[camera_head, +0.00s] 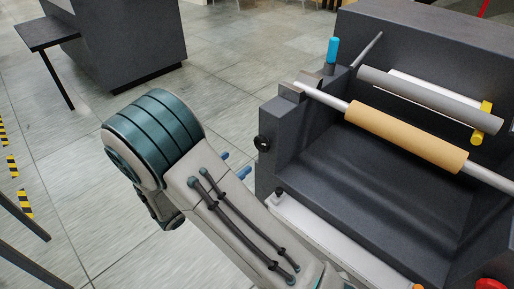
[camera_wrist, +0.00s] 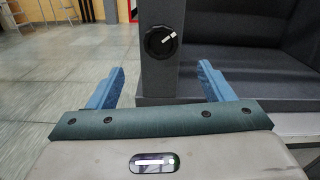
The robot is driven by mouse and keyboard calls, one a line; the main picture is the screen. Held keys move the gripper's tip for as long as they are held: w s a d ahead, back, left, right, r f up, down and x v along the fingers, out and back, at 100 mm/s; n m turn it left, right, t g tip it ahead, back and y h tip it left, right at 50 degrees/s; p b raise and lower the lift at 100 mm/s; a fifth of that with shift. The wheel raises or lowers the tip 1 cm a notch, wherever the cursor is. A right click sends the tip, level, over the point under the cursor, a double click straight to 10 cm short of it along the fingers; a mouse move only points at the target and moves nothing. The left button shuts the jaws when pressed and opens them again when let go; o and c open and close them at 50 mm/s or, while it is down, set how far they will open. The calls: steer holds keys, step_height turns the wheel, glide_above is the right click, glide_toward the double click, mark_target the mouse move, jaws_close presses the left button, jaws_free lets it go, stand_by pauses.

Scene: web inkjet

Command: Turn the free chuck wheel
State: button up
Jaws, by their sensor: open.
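A small round black wheel (camera_head: 262,143) with a light pointer mark sits on the left end face of the dark printing machine (camera_head: 310,130). It also shows in the wrist view (camera_wrist: 161,42), near the top middle, with its light mark slanting up to the right. My gripper (camera_head: 234,164) is open and empty, its blue fingers pointing toward that end face. In the wrist view the fingers (camera_wrist: 160,78) stand apart, one to each side below the wheel. The wheel appears ahead of the fingertips, and I see no contact.
A tan roll (camera_head: 405,136) lies on a metal shaft across the machine, with a grey roller (camera_head: 430,98) behind it. A blue handle (camera_head: 333,50) stands on top. A dark cabinet (camera_head: 130,40) stands at the back left. The floor between is clear.

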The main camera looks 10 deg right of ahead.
mark_target(260, 145)
steer(key=x, duration=1)
steer(key=shift+w+d, duration=0.1)
steer(key=shift+d, duration=0.05)
steer(key=c, duration=1)
